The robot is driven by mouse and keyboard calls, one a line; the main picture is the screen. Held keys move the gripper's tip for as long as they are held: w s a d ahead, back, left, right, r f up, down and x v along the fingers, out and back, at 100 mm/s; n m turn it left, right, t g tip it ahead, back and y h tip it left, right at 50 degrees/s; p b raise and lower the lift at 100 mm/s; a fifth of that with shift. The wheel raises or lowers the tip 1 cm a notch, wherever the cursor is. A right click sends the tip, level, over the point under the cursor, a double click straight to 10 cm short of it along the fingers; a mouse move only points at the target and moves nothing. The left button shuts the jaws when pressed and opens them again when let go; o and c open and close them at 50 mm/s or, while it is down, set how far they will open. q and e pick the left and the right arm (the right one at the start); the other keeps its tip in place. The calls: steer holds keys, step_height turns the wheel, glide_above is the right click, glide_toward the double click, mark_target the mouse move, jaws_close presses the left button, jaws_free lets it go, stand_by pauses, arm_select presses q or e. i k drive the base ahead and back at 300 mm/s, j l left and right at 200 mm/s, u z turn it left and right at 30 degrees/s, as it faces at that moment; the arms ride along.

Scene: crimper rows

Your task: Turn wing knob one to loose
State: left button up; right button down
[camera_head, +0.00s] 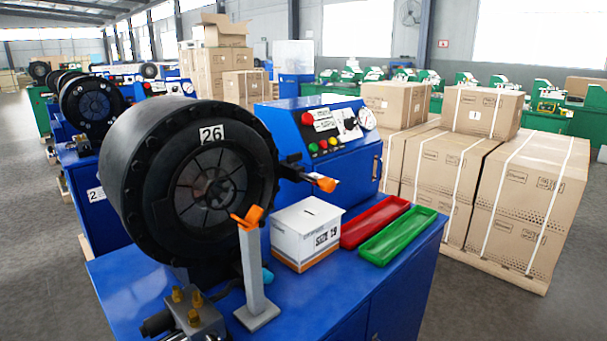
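Two orange knobs show at the machine. One orange wing-shaped knob (248,217) sits on top of a grey upright post (252,270) in front of the large black round crimper head (137,155). Another orange knob (326,184) is at the end of a dark bar sticking out to the right of the head. No label shows which is wing knob one, and I cannot tell whether either is tight or loose. Neither of my grippers is in view.
A white box (307,237), a red tray (372,222) and a green tray (398,235) stand on the blue machine top (330,290). Brass fittings (197,300) are at the front left. A control panel (325,125) stands behind. Strapped cartons (520,200) block the right side.

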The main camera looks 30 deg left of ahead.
mark_target(293, 158)
steer(key=i+u, duration=0.1)
steer(key=u, duration=0.35)
steer(key=l+u, duration=0.15)
steer(key=u, duration=0.3)
steer(key=i+l+u, duration=0.1)
steer(key=u, duration=0.35)
